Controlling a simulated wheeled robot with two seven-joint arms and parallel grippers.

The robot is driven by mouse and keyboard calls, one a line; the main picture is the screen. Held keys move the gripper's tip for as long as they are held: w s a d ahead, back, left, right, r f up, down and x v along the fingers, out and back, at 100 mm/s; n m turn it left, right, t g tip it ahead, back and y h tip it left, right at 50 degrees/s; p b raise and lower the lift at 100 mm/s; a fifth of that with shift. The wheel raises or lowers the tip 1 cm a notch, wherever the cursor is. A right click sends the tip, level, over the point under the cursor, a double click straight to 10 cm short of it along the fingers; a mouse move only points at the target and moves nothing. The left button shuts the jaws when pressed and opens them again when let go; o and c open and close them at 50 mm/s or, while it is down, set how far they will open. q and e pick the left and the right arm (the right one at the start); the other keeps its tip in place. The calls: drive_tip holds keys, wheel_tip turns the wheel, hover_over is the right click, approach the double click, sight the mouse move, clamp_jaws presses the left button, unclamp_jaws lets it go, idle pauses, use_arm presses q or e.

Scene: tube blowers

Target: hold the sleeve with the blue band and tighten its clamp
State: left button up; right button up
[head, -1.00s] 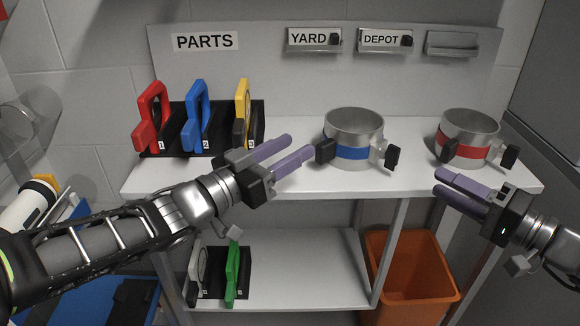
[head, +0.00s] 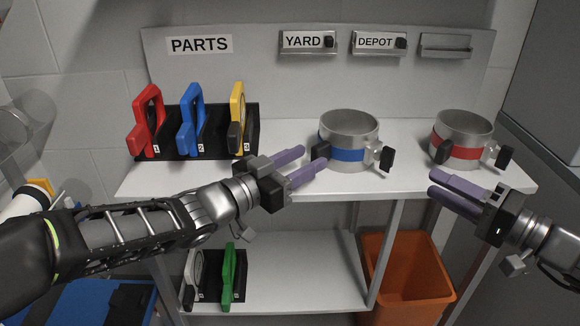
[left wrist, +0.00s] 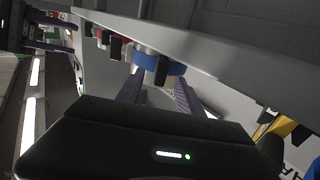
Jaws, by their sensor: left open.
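The silver sleeve with the blue band (head: 348,154) stands upright on the shelf top, with a black clamp knob (head: 388,159) at its right and a black block (head: 319,158) at its left. My left gripper (head: 315,157) is open at the sleeve's left side, its fingertips close to the left block. I cannot tell whether they touch it. In the left wrist view the blue band (left wrist: 160,66) lies beyond the parted fingers, partly hidden by a black part. My right gripper (head: 431,182) is empty, fingers slightly apart, in front of the sleeve with the red band (head: 458,150).
A black rack at the left holds red (head: 144,122), blue (head: 192,120) and yellow (head: 237,118) clamps. A green clamp (head: 228,276) is on the lower shelf. An orange bin (head: 405,270) stands below right. YARD (head: 302,41) and DEPOT (head: 375,43) holders are on the back panel.

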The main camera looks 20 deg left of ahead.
sight(313, 156)
use_arm(q)
drive_tip(key=shift+x, duration=1.55)
drive_tip(key=shift+c, duration=0.2)
clamp_jaws()
idle(0.4)
idle(1.2)
